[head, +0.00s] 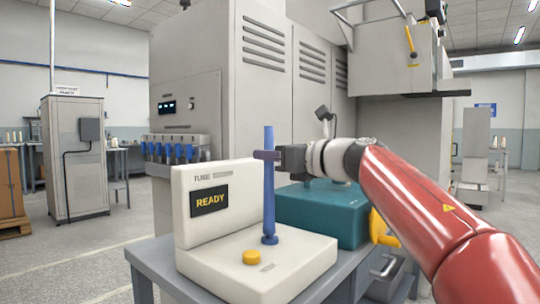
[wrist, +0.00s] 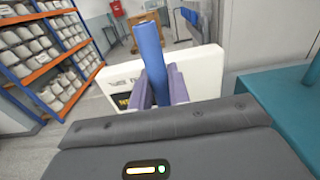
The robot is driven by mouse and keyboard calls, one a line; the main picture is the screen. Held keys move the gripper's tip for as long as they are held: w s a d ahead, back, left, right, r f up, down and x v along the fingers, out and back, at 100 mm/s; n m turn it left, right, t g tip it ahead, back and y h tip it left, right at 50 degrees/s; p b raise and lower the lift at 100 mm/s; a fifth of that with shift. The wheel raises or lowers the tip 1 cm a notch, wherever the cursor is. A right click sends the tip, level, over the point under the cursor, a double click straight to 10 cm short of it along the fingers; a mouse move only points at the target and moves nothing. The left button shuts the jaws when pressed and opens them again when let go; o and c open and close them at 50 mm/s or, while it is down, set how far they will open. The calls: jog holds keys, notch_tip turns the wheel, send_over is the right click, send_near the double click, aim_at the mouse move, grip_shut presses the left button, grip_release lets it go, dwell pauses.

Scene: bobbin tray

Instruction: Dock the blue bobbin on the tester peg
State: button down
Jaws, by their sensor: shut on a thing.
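The blue bobbin (head: 269,205) is a tall, slim blue tube. It stands upright over the base of the white tester (head: 215,275), its wider foot at the base's top surface. The peg is not visible. I cannot tell whether the foot touches the base or is seated. My gripper (head: 267,155) comes from the right and is shut on the bobbin's upper part. In the wrist view the bobbin (wrist: 150,60) sits between my purple-grey fingers (wrist: 163,88). The tester's screen reads READY.
A yellow button (head: 251,257) is on the tester base, left of the bobbin. A teal box (head: 315,215) stands right behind the tester on the grey table (head: 150,260). A rack of several blue bobbins (head: 175,150) is at the back left machine.

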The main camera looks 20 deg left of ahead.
dwell(0.4)
jog(key=shift+f+b, duration=0.4)
jog(key=shift+f, duration=0.2)
jog(key=c, duration=1.6)
grip_release()
jog(key=shift+r, duration=0.1)
jog(key=shift+d, duration=0.1)
jog(key=b+v, duration=0.3)
jog(key=v, duration=0.8)
jog(key=shift+b, duration=0.3)
jog(key=shift+w, duration=0.1)
